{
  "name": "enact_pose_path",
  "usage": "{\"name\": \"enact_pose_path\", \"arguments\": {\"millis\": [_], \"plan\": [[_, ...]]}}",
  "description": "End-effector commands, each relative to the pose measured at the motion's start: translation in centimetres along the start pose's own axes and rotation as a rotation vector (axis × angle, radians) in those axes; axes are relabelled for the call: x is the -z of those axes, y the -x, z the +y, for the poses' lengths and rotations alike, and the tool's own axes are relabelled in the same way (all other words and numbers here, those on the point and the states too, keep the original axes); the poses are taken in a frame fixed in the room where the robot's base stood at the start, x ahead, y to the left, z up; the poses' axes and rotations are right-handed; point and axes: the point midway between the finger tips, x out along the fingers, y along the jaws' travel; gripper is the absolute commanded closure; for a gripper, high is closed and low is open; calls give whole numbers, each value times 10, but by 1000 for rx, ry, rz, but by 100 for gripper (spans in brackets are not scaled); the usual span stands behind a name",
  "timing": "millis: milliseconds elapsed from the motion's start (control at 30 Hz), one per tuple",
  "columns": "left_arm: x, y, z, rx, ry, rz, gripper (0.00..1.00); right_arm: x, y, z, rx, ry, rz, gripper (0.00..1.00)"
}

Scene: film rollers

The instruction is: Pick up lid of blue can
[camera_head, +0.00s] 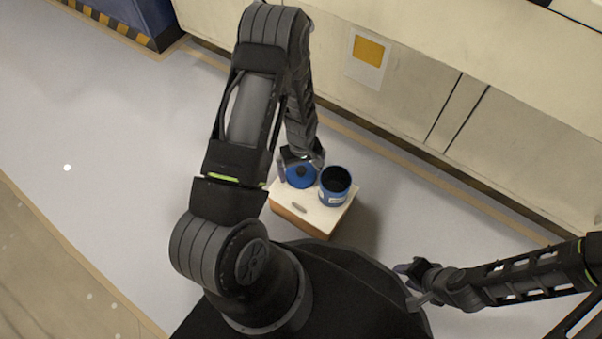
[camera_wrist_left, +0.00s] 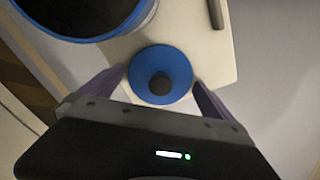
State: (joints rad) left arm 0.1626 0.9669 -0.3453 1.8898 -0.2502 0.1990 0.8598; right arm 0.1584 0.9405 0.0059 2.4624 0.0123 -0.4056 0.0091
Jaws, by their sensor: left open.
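The blue lid (camera_head: 300,177) with a dark round knob lies on a small white-topped box (camera_head: 312,216), left of the blue can (camera_head: 335,186). The can stands upright without its lid, its dark inside showing. My left gripper (camera_head: 301,163) is over the lid, open. In the left wrist view the lid (camera_wrist_left: 160,75) lies between the two fingers of my left gripper (camera_wrist_left: 158,88), one on each side, with the knob in the middle. The can (camera_wrist_left: 85,12) shows at the upper left there. My right gripper (camera_head: 411,283) is at the lower right, away from the box; its jaws are too small to judge.
A cream cabinet wall (camera_head: 420,70) runs behind the box. Grey floor (camera_head: 100,150) is clear on the left. A dark blue unit with striped edging (camera_head: 125,20) stands at the upper left.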

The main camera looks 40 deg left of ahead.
Motion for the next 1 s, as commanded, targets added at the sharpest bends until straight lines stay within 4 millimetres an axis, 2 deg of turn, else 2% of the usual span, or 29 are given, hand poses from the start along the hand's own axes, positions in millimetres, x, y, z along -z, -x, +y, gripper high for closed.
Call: {"name": "enact_pose_path", "arguments": {"millis": [433, 1000], "plan": [[0, 0, 0, 0, 0, 0, 1, 0, 0, 0, 0, 0, 0, 64], [0, 0, 0, 0, 0, 0, 46, 0, 0, 0, 0, 0, 0, 64]]}}
